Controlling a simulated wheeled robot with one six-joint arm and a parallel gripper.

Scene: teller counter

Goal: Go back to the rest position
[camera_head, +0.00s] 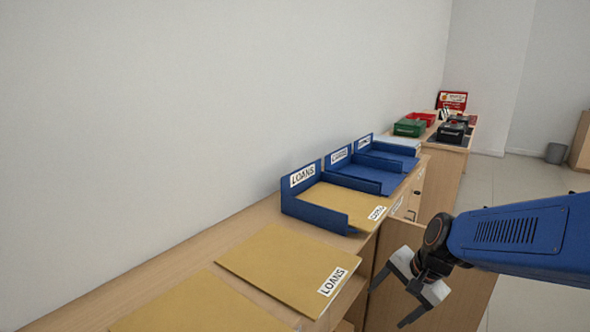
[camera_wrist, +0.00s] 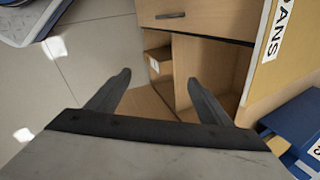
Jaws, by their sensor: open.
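My gripper (camera_head: 395,297) is open and empty at the lower right of the head view, in front of the counter and beside its edge. In the wrist view its two fingers (camera_wrist: 156,85) stand apart with nothing between them. Beyond them are the floor and an open cabinet space under the counter. My blue arm reaches in from the right of the head view.
The wooden counter (camera_head: 215,237) runs along the wall. A LOANS folder (camera_head: 280,262) lies on it near its edge. Another folder (camera_head: 345,204) lies in a blue LOANS tray (camera_head: 290,207). An open cabinet door (camera_head: 465,300) stands behind my gripper.

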